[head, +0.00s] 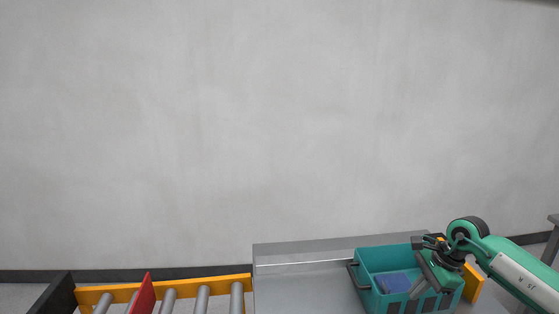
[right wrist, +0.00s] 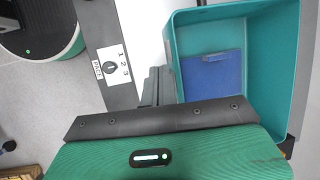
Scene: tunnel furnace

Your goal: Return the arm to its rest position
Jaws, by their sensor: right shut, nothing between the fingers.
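My right arm comes in from the right in the head view. Its right gripper (head: 421,287) is over the right part of a teal bin (head: 382,258). The gripper is shut and holds nothing. In the right wrist view the dark fingers (right wrist: 155,85) show beside the bin's wall (right wrist: 270,60), partly hidden by the green gripper body. A flat blue piece (head: 393,283) lies inside the bin; it also shows in the right wrist view (right wrist: 222,74). My left gripper is not in view.
The bin stands on a grey metal table (head: 300,285). A roller conveyor with an orange rail (head: 200,283) and a red divider (head: 145,295) is at the lower left. A plain grey wall (head: 250,130) fills the back. The space above the table is clear.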

